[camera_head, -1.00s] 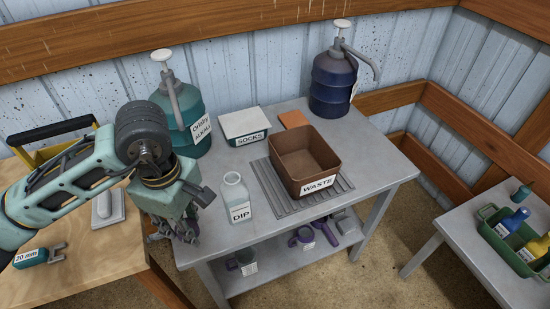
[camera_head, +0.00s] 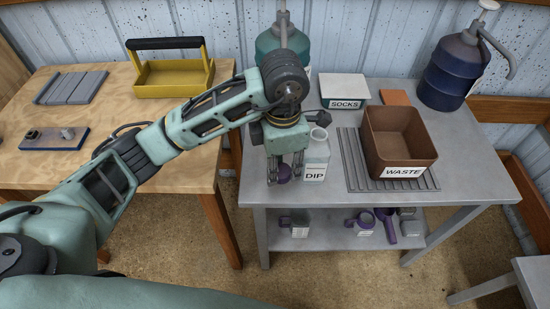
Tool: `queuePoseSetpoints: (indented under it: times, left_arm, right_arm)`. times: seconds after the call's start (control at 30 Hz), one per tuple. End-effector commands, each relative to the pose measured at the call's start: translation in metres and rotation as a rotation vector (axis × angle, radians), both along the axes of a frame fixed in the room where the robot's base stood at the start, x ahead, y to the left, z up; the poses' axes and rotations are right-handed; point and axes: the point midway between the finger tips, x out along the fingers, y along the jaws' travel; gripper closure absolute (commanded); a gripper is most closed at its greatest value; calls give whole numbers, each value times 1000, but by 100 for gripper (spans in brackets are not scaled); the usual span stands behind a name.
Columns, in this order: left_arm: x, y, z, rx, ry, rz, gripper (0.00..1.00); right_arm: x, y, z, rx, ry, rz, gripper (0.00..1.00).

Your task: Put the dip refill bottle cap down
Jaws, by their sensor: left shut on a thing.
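My left gripper (camera_head: 286,178) points down over the left front part of the grey metal table (camera_head: 345,195). It is shut on a small round purple cap (camera_head: 284,173), partly hidden by the fingers. I cannot tell whether the cap touches the tabletop. The white dip bottle (camera_head: 316,158), labelled DIP, stands upright and open-mouthed just right of the gripper. My right gripper is not in view.
A brown waste bin (camera_head: 398,142) stands on a grey slatted rack right of the bottle. A socks box (camera_head: 343,90), teal pump jug (camera_head: 268,48) and dark blue pump jug (camera_head: 455,72) stand behind. Purple-handled cups sit on the lower shelf. A wooden table (camera_head: 90,118) is at left.

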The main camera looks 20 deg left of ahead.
Motion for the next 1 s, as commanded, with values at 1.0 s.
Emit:
queuePoseSetpoints:
  times: [1.0]
  left_arm:
    - [55,50,-85,1,-1,-3,82]
  right_arm:
    - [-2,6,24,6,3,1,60]
